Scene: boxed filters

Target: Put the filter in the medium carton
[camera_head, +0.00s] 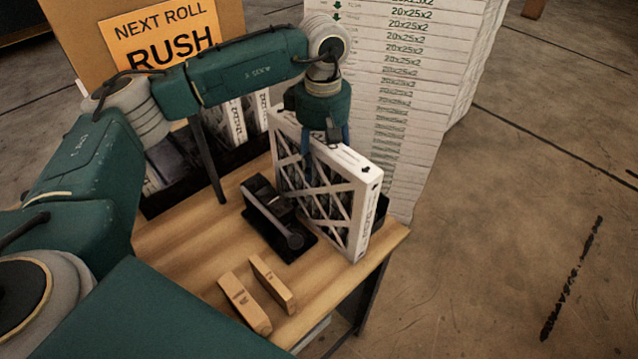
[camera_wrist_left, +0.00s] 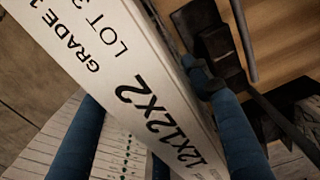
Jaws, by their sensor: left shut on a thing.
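The filter (camera_head: 318,190) is a flat white-framed panel with dark pleats behind a white lattice. It stands upright, on edge, at the right side of the wooden table. My left gripper (camera_head: 325,142) is over its top edge, with blue fingers shut on the frame. In the left wrist view, the filter's white edge (camera_wrist_left: 135,85) reads "12x12x2" and runs between the two blue fingers. I cannot tell whether its lower edge touches the table. No carton is clearly recognisable as the medium one. My right gripper is not in view.
A black device (camera_head: 275,220) sits left of the filter. Two small wooden blocks (camera_head: 245,303) (camera_head: 272,285) lie in front. A dark bin (camera_head: 175,172) with filters is at the table's back left. A tall stack of white boxes (camera_head: 410,90) stands behind. A "RUSH" sign (camera_head: 165,35) is on cardboard.

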